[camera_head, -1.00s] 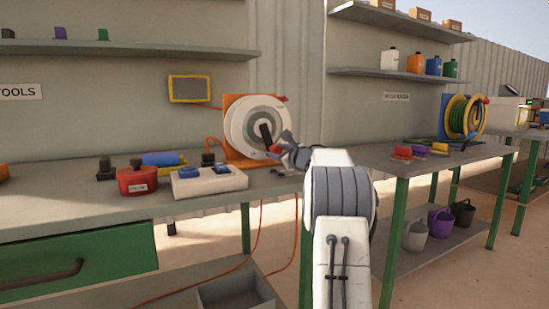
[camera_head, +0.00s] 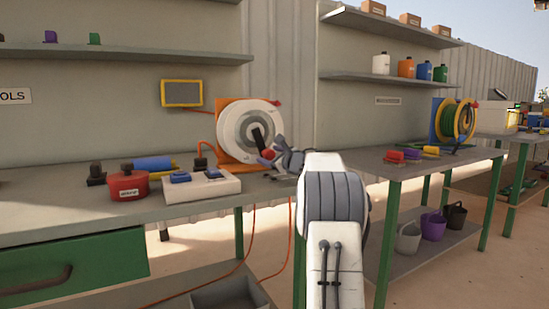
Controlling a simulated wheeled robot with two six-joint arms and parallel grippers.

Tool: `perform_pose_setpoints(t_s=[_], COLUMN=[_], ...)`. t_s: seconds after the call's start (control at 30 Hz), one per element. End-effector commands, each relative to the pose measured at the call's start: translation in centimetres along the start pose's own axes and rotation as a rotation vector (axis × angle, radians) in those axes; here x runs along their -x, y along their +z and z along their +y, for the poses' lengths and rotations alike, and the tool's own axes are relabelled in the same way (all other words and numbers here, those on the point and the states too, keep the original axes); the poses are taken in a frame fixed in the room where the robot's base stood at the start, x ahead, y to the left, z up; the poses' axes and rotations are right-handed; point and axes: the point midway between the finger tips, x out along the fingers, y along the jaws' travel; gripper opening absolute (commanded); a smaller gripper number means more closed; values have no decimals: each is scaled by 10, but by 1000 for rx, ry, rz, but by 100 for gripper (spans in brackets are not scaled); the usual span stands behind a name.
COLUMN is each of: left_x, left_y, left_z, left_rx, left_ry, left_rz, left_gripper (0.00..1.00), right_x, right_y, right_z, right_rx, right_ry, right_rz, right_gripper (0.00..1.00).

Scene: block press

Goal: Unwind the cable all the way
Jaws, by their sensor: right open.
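The cable reel is a white disc (camera_head: 240,125) with a grey hub and a dark crank handle, mounted on an orange stand (camera_head: 232,161) at the back of the workbench. Orange cable (camera_head: 251,245) hangs below the bench edge and runs over the lower shelf and floor. My right gripper (camera_head: 270,156) is at the lower right of the disc, close to the dark crank handle (camera_head: 258,138). It is open; whether it touches the handle I cannot tell. My left gripper is not in view.
A white socket box (camera_head: 203,188) with blue plugs, a red pot-shaped item (camera_head: 127,186) and a blue cylinder (camera_head: 153,163) stand left of the reel. A second reel, yellow and green (camera_head: 460,119), stands on the right bench (camera_head: 415,168). A grey bin (camera_head: 232,296) sits below.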

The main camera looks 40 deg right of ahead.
Motion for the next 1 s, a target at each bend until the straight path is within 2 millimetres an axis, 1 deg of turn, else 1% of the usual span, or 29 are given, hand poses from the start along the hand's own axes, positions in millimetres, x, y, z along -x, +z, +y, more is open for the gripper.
perform_pose_setpoints(t_s=[0.17, 0.4, 0.5, 0.6, 0.7, 1.0], left_x=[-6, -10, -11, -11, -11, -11], left_y=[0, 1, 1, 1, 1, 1], left_z=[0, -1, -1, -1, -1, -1], left_rx=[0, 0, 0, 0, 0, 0], left_ry=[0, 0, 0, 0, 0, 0], left_rz=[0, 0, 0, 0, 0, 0], left_gripper=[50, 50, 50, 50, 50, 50], right_x=[24, 72, 88, 97, 102, 102], right_y=[-1, 0, 0, 0, -1, -1], right_z=[-1, -1, -2, -1, -1, -1], right_rx=[0, 1, 0, 1, 1, 1], right_ry=[-4, -4, -4, -3, -2, -1], right_rz=[0, 1, 1, 1, 1, 1], right_gripper=[75, 75, 75, 75, 75, 75])
